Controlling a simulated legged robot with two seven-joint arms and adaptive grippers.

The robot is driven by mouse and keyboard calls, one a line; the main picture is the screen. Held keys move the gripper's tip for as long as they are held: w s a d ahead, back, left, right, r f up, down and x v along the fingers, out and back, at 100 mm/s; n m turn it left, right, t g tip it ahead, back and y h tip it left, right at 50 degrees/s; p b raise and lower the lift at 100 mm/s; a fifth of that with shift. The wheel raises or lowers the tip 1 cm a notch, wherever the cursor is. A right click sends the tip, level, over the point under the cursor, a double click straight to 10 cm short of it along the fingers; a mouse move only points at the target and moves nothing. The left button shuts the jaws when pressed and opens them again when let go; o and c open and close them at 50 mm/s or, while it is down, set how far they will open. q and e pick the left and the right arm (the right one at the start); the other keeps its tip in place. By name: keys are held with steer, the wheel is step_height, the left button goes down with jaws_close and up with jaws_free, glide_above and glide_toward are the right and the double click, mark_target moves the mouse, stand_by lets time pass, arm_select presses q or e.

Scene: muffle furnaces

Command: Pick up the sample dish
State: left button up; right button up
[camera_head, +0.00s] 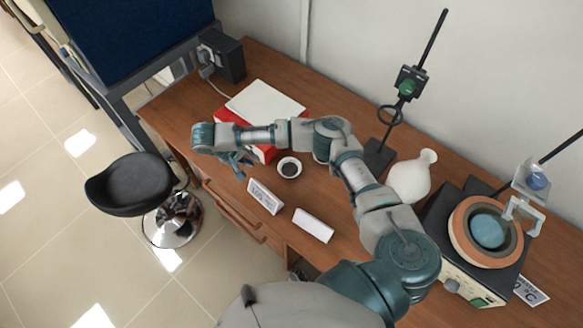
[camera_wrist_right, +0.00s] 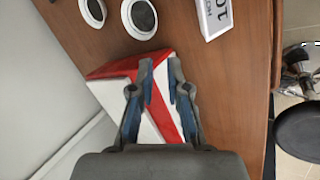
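A small round white dish with dark contents (camera_head: 289,167) sits on the wooden table, just right of my right gripper in the head view. It also shows at the top of the right wrist view (camera_wrist_right: 139,18). A second round dish (camera_wrist_right: 92,12) is beside it there, partly cut off. I cannot see that one in the head view, where my arm covers part of the table. My right gripper (camera_head: 237,161) is empty, beside the red and white box. In the right wrist view its fingers (camera_wrist_right: 160,68) are apart, over the box. My left gripper is out of view.
The red and white box (camera_head: 262,100) lies behind my forearm. Two white label blocks (camera_head: 265,196) (camera_head: 313,225) stand near the table's front edge. A white vase (camera_head: 411,177), a stand (camera_head: 379,157) and a round heating device (camera_head: 484,232) are at right. A black stool (camera_head: 130,184) stands at left.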

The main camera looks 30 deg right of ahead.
steer(key=b, duration=0.2)
glide_toward(285, 172)
steer(key=shift+w+d+f+b, duration=0.35)
steer(key=shift+d+f, duration=0.1)
steer(key=shift+d, duration=0.25)
steer(key=shift+f, duration=0.2)
steer(key=shift+a+f, duration=0.1)
steer(key=shift+a, duration=0.15)
steer(key=f, duration=0.3)
steer(key=shift+s+b, duration=0.3)
steer(key=shift+b, duration=0.05)
steer(key=shift+x, duration=0.9)
steer(key=shift+d, duration=0.9)
jaws_close()
steer(key=shift+c, duration=1)
jaws_free()
steer(key=shift+a, duration=0.5)
steer(key=shift+o, duration=1)
steer(key=shift+a+r, duration=0.1)
steer(key=shift+a, duration=0.3)
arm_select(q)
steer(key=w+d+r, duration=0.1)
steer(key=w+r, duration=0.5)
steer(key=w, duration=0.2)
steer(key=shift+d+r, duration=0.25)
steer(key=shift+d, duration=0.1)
